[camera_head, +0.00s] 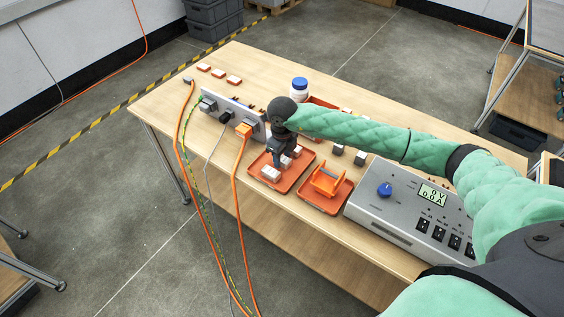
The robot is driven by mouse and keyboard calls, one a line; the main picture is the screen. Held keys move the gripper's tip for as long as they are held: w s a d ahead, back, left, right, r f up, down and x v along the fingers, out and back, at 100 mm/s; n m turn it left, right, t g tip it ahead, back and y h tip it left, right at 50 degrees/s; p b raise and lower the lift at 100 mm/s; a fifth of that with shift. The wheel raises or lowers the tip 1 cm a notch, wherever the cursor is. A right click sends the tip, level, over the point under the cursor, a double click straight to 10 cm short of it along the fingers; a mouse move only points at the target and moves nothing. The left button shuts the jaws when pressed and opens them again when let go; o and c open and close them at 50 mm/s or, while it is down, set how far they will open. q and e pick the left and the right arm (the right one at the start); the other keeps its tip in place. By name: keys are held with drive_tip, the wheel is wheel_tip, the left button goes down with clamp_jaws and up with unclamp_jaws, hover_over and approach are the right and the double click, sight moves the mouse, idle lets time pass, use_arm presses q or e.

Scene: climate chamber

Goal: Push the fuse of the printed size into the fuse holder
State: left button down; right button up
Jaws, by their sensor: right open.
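My right gripper (283,160) points down over an orange tray (284,188) near the middle of the table. It is open; its fingers are small and dark, and I cannot tell whether they touch anything. A white block (270,173), which may be a fuse, lies in that tray. Another pale piece (297,151) shows beside the gripper, partly hidden. An orange bracket-like part (326,180), perhaps the fuse holder, stands in a second orange tray (323,207). Any printed size is too small to read. My left gripper is not in view.
A grey power unit (405,211) with a blue knob and display fills the table's right part. A panel (235,112) with plugged cables stands left of the gripper. Several orange-white blocks (218,72) lie at the far left.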

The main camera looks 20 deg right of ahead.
drive_tip(key=shift+c, duration=0.4)
clamp_jaws()
drive_tip(key=shift+r+p, duration=0.65)
drive_tip(key=shift+r, duration=1.9)
